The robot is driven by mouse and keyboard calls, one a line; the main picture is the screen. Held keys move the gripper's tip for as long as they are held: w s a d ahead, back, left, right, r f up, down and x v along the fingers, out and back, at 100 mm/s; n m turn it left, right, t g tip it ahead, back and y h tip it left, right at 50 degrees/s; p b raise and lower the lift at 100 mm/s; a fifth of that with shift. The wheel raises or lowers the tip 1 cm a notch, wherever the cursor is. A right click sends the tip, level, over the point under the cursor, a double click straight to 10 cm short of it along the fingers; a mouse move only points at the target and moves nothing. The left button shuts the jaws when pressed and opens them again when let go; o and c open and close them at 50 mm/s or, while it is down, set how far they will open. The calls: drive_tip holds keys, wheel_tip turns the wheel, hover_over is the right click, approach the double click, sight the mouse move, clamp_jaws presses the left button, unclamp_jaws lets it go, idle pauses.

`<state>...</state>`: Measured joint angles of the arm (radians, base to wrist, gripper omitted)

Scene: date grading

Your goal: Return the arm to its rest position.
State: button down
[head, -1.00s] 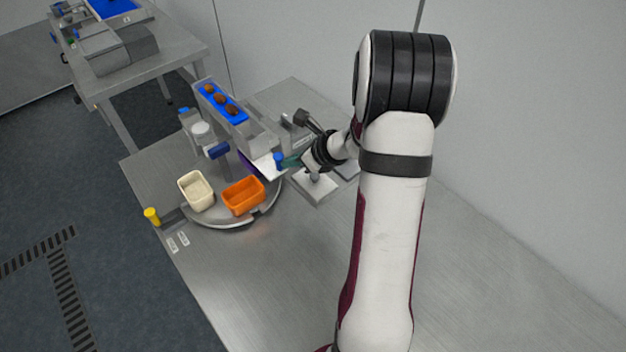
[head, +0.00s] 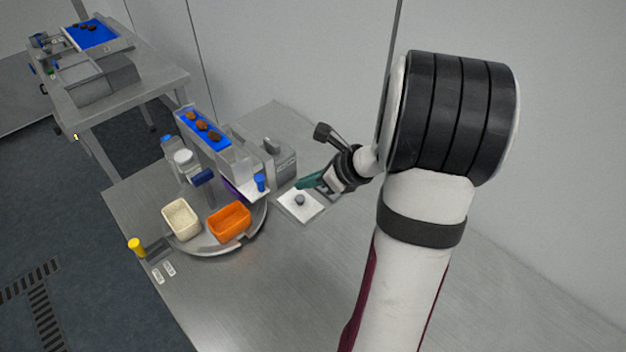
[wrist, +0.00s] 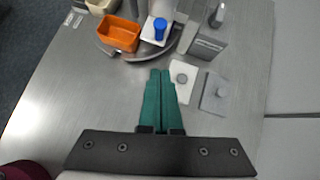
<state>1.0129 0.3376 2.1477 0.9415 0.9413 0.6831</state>
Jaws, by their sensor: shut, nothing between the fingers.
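The wrist view also shows the white plate (wrist: 181,90) to the right of the fingertips. My arm reaches up from the lower right and bends back down toward the bench.
An orange bin (head: 229,222) and a cream bin (head: 181,219) stand on a round turntable (head: 258,228). Behind them, a blue belt (head: 186,118) carries several dates. A blue knob (head: 260,182) stands near the gripper. The front of the bench (head: 225,310) is clear.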

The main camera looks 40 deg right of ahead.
drive_tip(key=s+a+r+n+g+y, duration=0.1)
drive_tip(key=s+a+r+n+g, duration=0.15)
drive_tip(key=a+n, duration=0.55)
drive_tip(key=s+a+r+n+g+y, duration=0.25)
drive_tip(key=a+n, duration=0.25)
drive_tip(key=a, duration=0.6)
drive_tip(key=s+a+n+g+h, duration=0.2)
drive_tip(key=s+a+n, duration=0.2)
drive_tip(key=s+n, duration=0.3)
drive_tip(key=s+a+n+g+h, duration=0.1)
drive_tip(key=s+a+n+h, duration=0.1)
drive_tip(key=s+n, duration=0.5)
drive_tip(key=shift+s+a+n+g, duration=0.3)
drive_tip(key=shift+a+g, duration=0.1)
drive_tip(key=shift+a, duration=0.5)
